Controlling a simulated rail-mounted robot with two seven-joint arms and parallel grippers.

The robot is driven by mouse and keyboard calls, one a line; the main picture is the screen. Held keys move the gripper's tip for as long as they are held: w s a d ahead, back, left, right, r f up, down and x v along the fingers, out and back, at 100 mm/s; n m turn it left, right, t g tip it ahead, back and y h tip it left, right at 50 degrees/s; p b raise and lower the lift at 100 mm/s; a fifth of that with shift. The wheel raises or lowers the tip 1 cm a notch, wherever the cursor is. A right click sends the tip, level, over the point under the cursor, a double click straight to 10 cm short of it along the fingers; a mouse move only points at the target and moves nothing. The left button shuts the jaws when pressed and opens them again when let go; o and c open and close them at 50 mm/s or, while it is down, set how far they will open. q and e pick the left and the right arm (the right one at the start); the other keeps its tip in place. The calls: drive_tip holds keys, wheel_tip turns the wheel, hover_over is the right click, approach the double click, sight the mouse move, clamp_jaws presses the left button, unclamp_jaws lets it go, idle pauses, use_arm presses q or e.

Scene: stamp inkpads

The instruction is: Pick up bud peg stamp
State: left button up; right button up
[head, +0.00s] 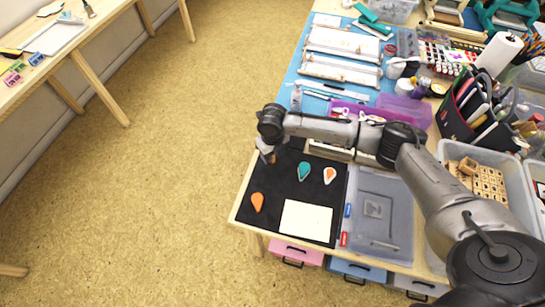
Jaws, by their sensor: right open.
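My right gripper (266,153) is at the left edge of the black mat (278,190), pointing down, and is open. A small brownish thing (272,158) shows right beside its fingers. It may be the bud peg stamp, but it is too small and too much covered by the gripper to be sure. I cannot tell whether the fingers touch it. On the mat lie a teal drop-shaped inkpad (304,171), a white and orange one (329,175) and an orange one (257,201). My left gripper is not in view.
A blank cream card (305,221) lies at the mat's front. A grey lidded box (377,235) stands right of the mat. A purple case (405,112), a dark pen holder (470,118) and a bin with a wooden holed block (482,182) crowd the right side.

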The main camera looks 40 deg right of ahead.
drive_tip(key=shift+f, duration=0.25)
drive_tip(key=shift+r, duration=0.1)
clamp_jaws()
idle(0.3)
drive_tip(key=r, duration=0.1)
drive_tip(key=r+p, duration=0.1)
drive_tip(key=r, duration=0.2)
drive_tip(key=shift+s+d+r+p, duration=0.3)
drive_tip(key=shift+d+r+p, duration=0.05)
drive_tip(key=shift+r+p, duration=0.05)
drive_tip(key=s+d+r+p, duration=0.2)
drive_tip(key=s+d+r, duration=0.4)
drive_tip(key=s+d, duration=0.1)
drive_tip(key=shift+s, duration=0.6)
drive_tip(key=shift+r, duration=0.1)
